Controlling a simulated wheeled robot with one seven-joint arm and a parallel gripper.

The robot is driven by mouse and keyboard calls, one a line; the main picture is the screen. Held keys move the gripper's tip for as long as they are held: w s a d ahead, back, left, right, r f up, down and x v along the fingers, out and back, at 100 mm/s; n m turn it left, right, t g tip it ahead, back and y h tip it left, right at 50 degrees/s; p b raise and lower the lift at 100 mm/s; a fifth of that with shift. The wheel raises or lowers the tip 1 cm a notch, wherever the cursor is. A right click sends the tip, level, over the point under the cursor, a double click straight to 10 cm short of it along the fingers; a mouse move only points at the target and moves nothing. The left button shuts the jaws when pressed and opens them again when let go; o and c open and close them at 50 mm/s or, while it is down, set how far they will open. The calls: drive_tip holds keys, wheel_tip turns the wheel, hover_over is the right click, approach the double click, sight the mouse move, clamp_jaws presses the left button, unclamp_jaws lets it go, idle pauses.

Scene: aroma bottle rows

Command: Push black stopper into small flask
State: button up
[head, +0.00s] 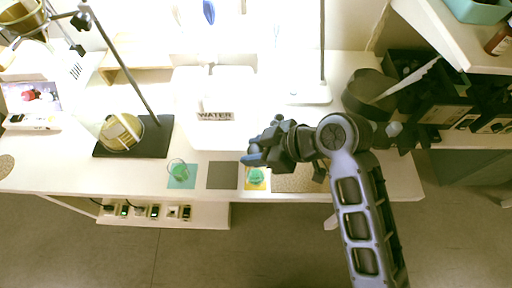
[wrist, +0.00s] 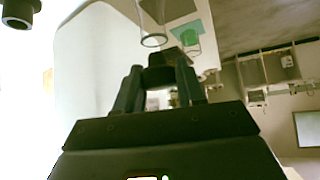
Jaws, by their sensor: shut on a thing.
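My gripper (head: 258,156) is over the front of the bench, close above and behind the flask with green liquid (head: 256,177) on the yellow mat. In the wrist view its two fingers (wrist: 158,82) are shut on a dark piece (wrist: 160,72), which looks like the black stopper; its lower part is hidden. A clear glass neck with a round rim (wrist: 153,41) shows just beyond the fingertips; I cannot tell which vessel it belongs to. Another glass vessel with green liquid (head: 178,172) stands on the teal mat at the left.
A bare grey mat (head: 222,175) lies between the two green vessels. A white container marked WATER (head: 215,116) stands behind them. A black-based stand (head: 155,137) with a yellowish flask is at the left. A dark round container (head: 368,94) is at the right.

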drive_tip(key=shift+f+b, duration=0.95)
drive_tip(key=shift+f, duration=0.5)
drive_tip(key=o, duration=1.1)
drive_tip(key=shift+r, duration=0.1)
drive_tip(key=v, duration=0.7)
drive_tip(key=shift+d+r, duration=0.25)
drive_tip(key=shift+s, duration=0.1)
